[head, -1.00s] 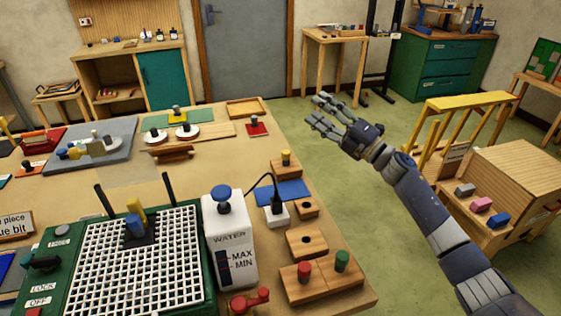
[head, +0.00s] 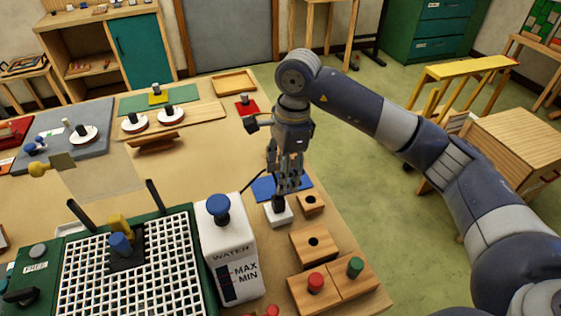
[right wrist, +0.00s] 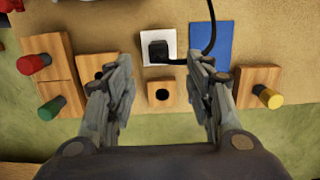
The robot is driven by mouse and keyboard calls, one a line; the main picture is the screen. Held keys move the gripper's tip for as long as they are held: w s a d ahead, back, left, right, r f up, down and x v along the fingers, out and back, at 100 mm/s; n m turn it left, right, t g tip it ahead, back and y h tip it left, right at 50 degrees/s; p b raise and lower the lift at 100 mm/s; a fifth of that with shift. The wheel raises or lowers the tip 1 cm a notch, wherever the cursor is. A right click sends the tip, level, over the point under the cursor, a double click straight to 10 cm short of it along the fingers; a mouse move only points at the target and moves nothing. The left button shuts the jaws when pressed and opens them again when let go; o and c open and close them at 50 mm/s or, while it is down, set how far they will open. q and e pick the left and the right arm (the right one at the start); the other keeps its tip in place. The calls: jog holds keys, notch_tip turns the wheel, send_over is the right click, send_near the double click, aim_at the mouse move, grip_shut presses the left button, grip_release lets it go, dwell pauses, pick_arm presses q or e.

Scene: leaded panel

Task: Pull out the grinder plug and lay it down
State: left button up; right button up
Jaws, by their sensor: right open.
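The black grinder plug (head: 278,203) stands in the white socket block (head: 282,217) near the table's right side. The right wrist view shows the plug (right wrist: 158,50) and its black cable (right wrist: 212,25) from above. My right gripper (head: 286,186) points down over the plug, open and empty. In the right wrist view its fingers (right wrist: 160,64) are spread left and right of the plug, with gaps on both sides. A blue pad (right wrist: 210,47) lies beside the socket. The green grinder with a white grid (head: 130,265) stands at front left. My left gripper is not in view.
A white water tank (head: 230,255) stands between the grinder and the socket. Wooden blocks with holes (head: 318,247) and red and green pegs (head: 355,267) stand close in front. A yellow-pegged block (right wrist: 257,88) is beside the pad. The table's right edge is close.

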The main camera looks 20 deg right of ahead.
aim_at(278, 197)
jog(key=f, duration=0.1)
jog(key=f+p, duration=0.1)
jog(key=f, duration=0.2)
jog(key=shift+s+a+f, duration=0.2)
jog(key=shift+a+f, duration=0.05)
jog(key=shift+a, duration=0.1)
jog(key=f, duration=0.1)
jog(key=f+p, duration=0.1)
jog(key=f, duration=0.1)
jog(key=shift+w+a+f, duration=0.1)
jog(key=shift+a+f, duration=0.1)
jog(key=shift+f, duration=0.1)
jog(key=shift+f+p, duration=0.3)
jog(key=shift+f, duration=0.25)
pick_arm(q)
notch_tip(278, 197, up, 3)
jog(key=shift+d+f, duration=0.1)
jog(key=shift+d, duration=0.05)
pick_arm(e)
grip_shut()
